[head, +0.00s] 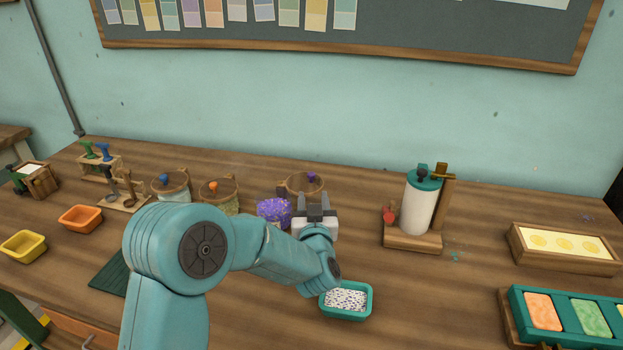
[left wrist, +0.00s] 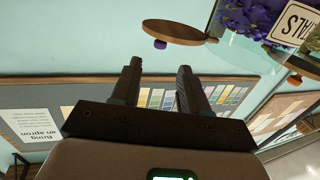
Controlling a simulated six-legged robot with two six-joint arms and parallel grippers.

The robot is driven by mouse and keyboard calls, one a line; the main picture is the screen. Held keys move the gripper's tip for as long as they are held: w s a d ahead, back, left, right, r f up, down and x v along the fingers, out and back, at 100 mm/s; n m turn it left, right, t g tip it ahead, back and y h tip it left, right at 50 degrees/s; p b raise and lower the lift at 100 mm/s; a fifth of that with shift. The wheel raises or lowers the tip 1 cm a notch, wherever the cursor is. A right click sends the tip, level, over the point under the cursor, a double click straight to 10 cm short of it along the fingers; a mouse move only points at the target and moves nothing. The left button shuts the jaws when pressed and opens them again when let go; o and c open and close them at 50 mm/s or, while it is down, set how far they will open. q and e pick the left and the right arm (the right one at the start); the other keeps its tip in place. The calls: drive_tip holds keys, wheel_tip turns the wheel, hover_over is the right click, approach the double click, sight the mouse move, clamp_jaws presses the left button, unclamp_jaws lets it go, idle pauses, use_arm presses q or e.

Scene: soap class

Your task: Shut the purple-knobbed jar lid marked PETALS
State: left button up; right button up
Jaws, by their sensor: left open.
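The PETALS jar (head: 273,212), full of purple petals, stands mid-table in the head view. Its petals and label show at the upper right of the left wrist view (left wrist: 257,14), which is upside down. The round wooden lid (left wrist: 173,32) with its purple knob (left wrist: 160,44) is off to the side of the jar body, open. In the head view the lid (head: 293,183) and knob (head: 312,177) show just behind my gripper. My left gripper (head: 315,198) is open and empty, its fingertips near the lid with a gap in the wrist view. My right gripper is out of view.
Jars with an orange knob (head: 213,186) and a blue knob (head: 164,178) stand to the left. A teal tray of speckled bits (head: 345,316) lies below my wrist. A white cylinder dispenser (head: 419,212) stands to the right, with clear table between.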

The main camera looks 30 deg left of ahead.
sight(311, 178)
use_arm(q)
drive_tip(key=p+x, duration=0.1)
drive_tip(key=x, duration=1)
clamp_jaws()
